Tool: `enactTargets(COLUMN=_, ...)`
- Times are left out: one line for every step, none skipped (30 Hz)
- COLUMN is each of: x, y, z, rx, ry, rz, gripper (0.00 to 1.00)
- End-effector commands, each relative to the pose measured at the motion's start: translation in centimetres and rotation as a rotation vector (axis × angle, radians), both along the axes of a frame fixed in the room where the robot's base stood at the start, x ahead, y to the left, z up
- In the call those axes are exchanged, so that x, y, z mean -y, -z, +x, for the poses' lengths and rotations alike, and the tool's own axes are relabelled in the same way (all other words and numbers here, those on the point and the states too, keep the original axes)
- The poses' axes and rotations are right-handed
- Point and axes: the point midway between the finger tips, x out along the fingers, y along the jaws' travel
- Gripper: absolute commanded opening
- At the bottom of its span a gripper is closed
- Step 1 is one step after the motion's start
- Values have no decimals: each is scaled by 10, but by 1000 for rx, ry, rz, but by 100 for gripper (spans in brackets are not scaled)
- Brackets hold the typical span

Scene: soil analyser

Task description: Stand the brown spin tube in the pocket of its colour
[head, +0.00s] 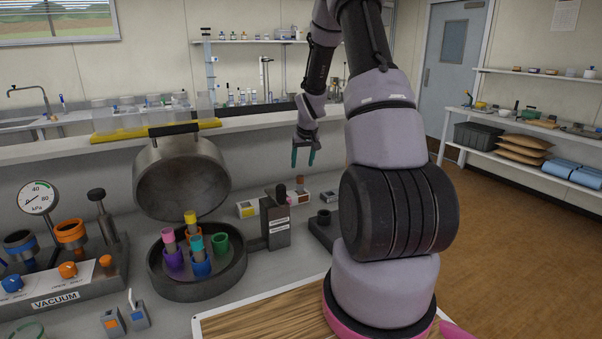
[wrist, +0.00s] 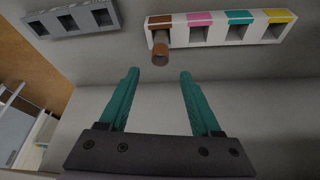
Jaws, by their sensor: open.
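The brown spin tube (wrist: 160,52) shows in the wrist view at the brown-marked pocket of the white rack (wrist: 215,37), its open end toward me. It appears to stand in that pocket; its lower part is hidden, so I cannot tell how deep it sits. In the head view the tube (head: 300,183) rises at the rack, partly hidden by the clutter around it. My gripper (head: 302,163) is just above it, open and empty. In the wrist view the teal fingers of my gripper (wrist: 159,73) are apart, with the tube lined up between and beyond their tips.
Pink, teal and yellow pockets beside the brown one look empty. A grey slotted block (wrist: 72,20) lies near the rack. The open centrifuge (head: 198,284) holds tubes with pink, yellow and teal tops. Its dark latch post (head: 275,222) stands close to the rack.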

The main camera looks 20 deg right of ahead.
Motion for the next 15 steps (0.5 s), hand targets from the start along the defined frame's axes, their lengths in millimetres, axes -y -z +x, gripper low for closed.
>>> enactTargets(x=0, y=-10, z=-4, rx=2, ry=1, rz=0, gripper=65)
enactTargets(x=-1, y=-14, z=-5, rx=3, ry=1, rz=0, gripper=65)
enactTargets(x=-1, y=-19, z=-8, rx=2, ry=1, rz=0, gripper=65)
enactTargets(x=-1, y=-22, z=-9, rx=1, ry=1, rz=0, gripper=65)
enactTargets(x=-2, y=-26, z=-10, rx=1, ry=1, rz=0, gripper=65)
enactTargets(x=-2, y=-29, z=-12, rx=1, ry=0, rz=0, gripper=65)
enactTargets(x=-2, y=-31, z=-13, rx=1, ry=0, rz=0, gripper=65)
enactTargets(x=-3, y=-33, z=-13, rx=1, ry=0, rz=0, gripper=65)
enactTargets(x=-4, y=-38, z=-15, rx=3, ry=1, rz=0, gripper=65)
enactTargets(x=-5, y=-43, z=-16, rx=5, ry=1, rz=1, gripper=65)
enactTargets(x=-8, y=-49, z=-18, rx=7, ry=3, rz=1, gripper=65)
enactTargets(x=-12, y=-60, z=-22, rx=13, ry=7, rz=2, gripper=65)
enactTargets(x=-16, y=-70, z=-25, rx=20, ry=10, rz=3, gripper=65)
enactTargets(x=-21, y=-82, z=-30, rx=25, ry=14, rz=6, gripper=65)
enactTargets(x=-28, y=-100, z=-38, rx=35, ry=22, rz=10, gripper=65)
